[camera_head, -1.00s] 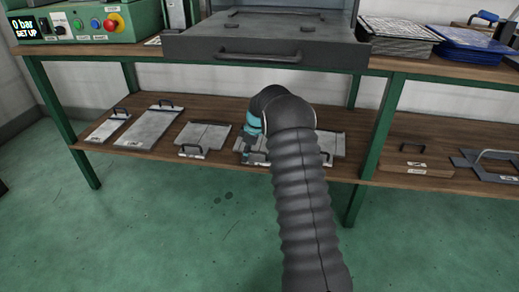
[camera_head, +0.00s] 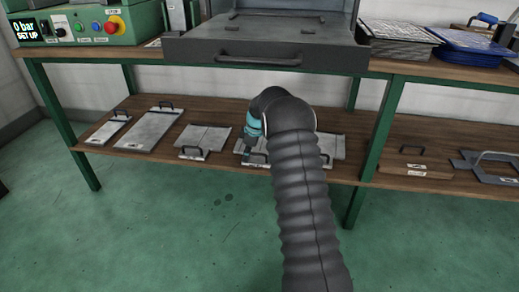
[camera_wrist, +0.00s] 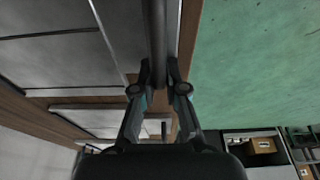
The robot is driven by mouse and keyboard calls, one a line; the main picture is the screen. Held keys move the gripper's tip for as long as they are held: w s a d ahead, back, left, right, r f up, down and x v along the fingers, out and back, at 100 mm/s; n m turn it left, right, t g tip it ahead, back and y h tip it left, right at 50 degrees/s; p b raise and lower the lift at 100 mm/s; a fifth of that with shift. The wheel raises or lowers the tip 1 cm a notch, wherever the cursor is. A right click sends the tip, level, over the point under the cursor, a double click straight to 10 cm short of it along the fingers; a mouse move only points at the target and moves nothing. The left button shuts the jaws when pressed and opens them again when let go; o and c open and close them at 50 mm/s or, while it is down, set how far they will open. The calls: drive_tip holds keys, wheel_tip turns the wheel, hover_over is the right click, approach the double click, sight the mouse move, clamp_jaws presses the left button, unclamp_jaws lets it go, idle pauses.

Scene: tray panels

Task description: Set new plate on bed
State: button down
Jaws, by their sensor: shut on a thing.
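My gripper (camera_wrist: 159,88) is shut on the dark bar handle (camera_wrist: 157,45) of a grey plate. In the head view the plate (camera_head: 335,148) lies on the wooden lower shelf, partly hidden behind my arm. The teal part of my wrist shows just left of the arm, above the plate's left part; the fingertips are hard to make out there. The plate's surface (camera_wrist: 60,62) fills the upper left of the wrist view. The dark grey bed (camera_head: 280,24) is above, on the pulled-out drawer of the bench machine, and looks empty.
Several other handled plates lie left on the shelf, the nearest being a small grey one (camera_head: 203,140). A wooden plate (camera_head: 400,160) lies right, past a green bench leg (camera_head: 377,140). The drawer front (camera_head: 265,52) overhangs the shelf. The green floor (camera_head: 150,225) in front is clear.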

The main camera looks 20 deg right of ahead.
drive_tip(key=shift+s+f, duration=0.15)
drive_tip(key=shift+r+p, duration=0.8)
drive_tip(key=shift+r, duration=0.8)
